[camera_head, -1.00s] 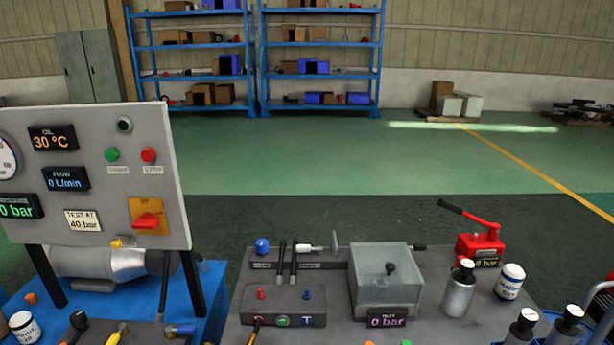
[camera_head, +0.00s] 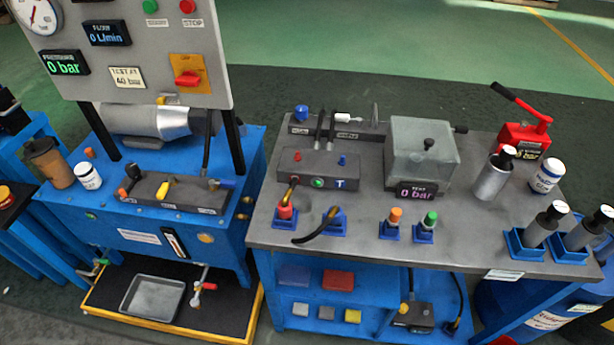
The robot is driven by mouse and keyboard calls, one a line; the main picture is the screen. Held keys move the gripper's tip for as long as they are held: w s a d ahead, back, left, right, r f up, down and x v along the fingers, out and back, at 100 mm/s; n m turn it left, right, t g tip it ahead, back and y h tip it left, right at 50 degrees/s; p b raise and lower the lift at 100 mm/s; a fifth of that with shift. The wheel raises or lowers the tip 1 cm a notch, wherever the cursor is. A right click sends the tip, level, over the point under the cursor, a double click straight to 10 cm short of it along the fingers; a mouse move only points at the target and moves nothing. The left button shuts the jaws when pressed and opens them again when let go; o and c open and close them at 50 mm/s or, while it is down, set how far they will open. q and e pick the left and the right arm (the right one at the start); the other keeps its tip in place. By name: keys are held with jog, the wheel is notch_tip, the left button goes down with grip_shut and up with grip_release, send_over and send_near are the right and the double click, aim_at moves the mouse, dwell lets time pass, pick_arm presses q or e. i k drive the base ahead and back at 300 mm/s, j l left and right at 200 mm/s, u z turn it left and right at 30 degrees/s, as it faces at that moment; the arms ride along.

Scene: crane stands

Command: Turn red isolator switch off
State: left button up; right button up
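The red isolator switch (camera_head: 187,78) is a red handle on a yellow-orange plate (camera_head: 191,64). It sits at the lower right of the grey control panel (camera_head: 150,25), below the green and red buttons. Its handle lies roughly sideways, slightly tilted. The panel displays read "0 L/min", "0 bar" and "TEST AT 40 bar". Neither of my grippers is in the head view, and nothing touches the switch.
The panel stands on a blue bench (camera_head: 100,198) with a silver motor (camera_head: 150,121) below it. A grey-topped table (camera_head: 350,235) to the right carries a clear box (camera_head: 421,150), a red hand pump (camera_head: 524,134), bottles and hose fittings. A tray (camera_head: 152,297) lies low at the left.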

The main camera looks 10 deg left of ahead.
aim_at(189, 78)
jog(key=i+j, duration=0.1)
jog(key=j, duration=1.05)
jog(key=i+j, duration=0.15)
jog(key=j, duration=0.4)
